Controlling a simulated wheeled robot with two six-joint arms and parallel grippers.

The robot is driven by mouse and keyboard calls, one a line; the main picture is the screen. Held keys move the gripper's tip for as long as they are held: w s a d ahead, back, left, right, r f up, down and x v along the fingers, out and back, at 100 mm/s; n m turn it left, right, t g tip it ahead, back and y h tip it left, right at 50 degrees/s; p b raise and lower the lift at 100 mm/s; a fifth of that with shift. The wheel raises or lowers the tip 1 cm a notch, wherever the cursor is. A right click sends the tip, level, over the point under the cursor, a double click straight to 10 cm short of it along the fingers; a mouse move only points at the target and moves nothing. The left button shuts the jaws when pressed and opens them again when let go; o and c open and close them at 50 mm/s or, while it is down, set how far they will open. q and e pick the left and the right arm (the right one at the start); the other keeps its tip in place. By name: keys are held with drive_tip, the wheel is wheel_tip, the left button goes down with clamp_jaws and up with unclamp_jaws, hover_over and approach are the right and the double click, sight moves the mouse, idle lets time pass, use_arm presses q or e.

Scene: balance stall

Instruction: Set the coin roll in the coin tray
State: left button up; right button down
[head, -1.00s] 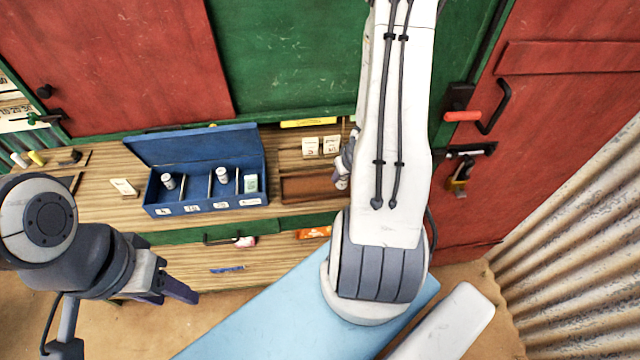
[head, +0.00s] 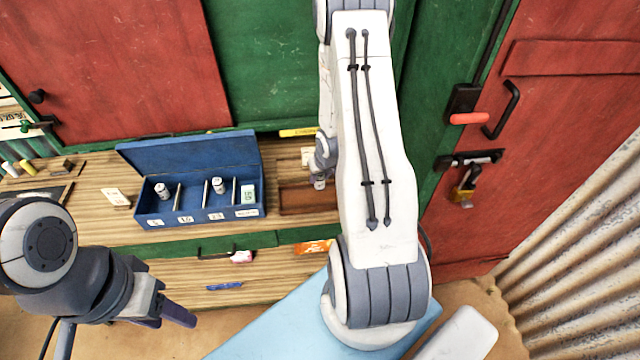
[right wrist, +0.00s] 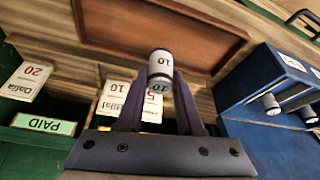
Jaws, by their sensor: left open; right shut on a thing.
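The coin roll (right wrist: 160,66) is a small white cylinder with a dark band, marked 10. My right gripper (right wrist: 158,88) is shut on it in the right wrist view. In the head view my right gripper (head: 321,168) is partly hidden by my arm and appears over the right part of the shallow brown wooden coin tray (head: 291,209). The tray also shows in the right wrist view (right wrist: 222,52), beyond the roll. I cannot tell how high the roll is above it. My left gripper (head: 170,318) is open and empty, in front of the counter.
An open blue box (head: 190,217) with dividers and more rolls stands left of the tray. Price cards (right wrist: 118,98) and a green PAID card (right wrist: 43,124) lie near my right gripper. A padlocked red door (head: 463,195) is at the right.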

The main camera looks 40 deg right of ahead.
sight(320, 186)
wheel_tip(320, 186, down, 4)
drive_tip(key=shift+r+p, duration=0.1)
drive_tip(key=shift+p, duration=0.35)
drive_tip(key=shift+f+b, duration=0.3)
drive_tip(key=shift+f, duration=0.05)
drive_tip(key=c, duration=0.5)
unclamp_jaws()
drive_tip(key=shift+r, duration=0.1)
drive_tip(key=shift+c, duration=0.2)
